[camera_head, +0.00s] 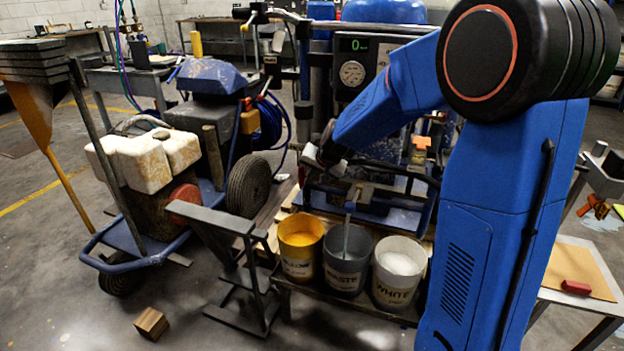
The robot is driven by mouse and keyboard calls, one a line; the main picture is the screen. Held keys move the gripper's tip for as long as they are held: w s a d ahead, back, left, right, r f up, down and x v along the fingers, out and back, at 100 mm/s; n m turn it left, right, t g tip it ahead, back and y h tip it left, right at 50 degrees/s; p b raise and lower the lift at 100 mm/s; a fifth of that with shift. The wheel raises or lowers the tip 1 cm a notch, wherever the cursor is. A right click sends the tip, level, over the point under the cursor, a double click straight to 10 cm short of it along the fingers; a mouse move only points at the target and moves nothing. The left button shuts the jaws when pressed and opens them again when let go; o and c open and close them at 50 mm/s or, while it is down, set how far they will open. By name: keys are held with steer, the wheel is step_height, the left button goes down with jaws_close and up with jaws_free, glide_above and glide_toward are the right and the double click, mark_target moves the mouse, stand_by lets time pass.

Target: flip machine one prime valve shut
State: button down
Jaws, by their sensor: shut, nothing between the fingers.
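A striping machine with a gauge and a lit "0" display (357,72) stands in the middle, partly behind my arm. Low on its front is a small brass-coloured fitting (363,189), with a pale tube (347,230) running down into the waste bucket (346,268). An orange part (421,143) shows further right. I cannot tell for certain which part is the prime valve, or its handle position. My gripper (311,156) is shut and empty, above and left of the brass fitting. Its fingertips are small and hard to make out.
A yellow bucket (299,262) and a white bucket (395,283) flank the waste bucket. A second cart machine with white jugs (145,160) stands left. A dark metal stand (250,285) is in front. A wooden block (151,323) lies on the floor. A table (575,268) is at right.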

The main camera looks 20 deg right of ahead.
steer(key=shift+w+a+f, duration=0.3)
steer(key=shift+a+f, duration=0.1)
stand_by(0.8)
steer(key=shift+w+a+f, duration=0.15)
steer(key=shift+w+a, duration=0.3)
steer(key=shift+a, duration=0.15)
steer(key=shift+w+a+f, duration=0.15)
steer(key=shift+w+a, duration=0.25)
steer(key=shift+a, duration=0.2)
steer(key=shift+w+a, duration=0.1)
stand_by(1.0)
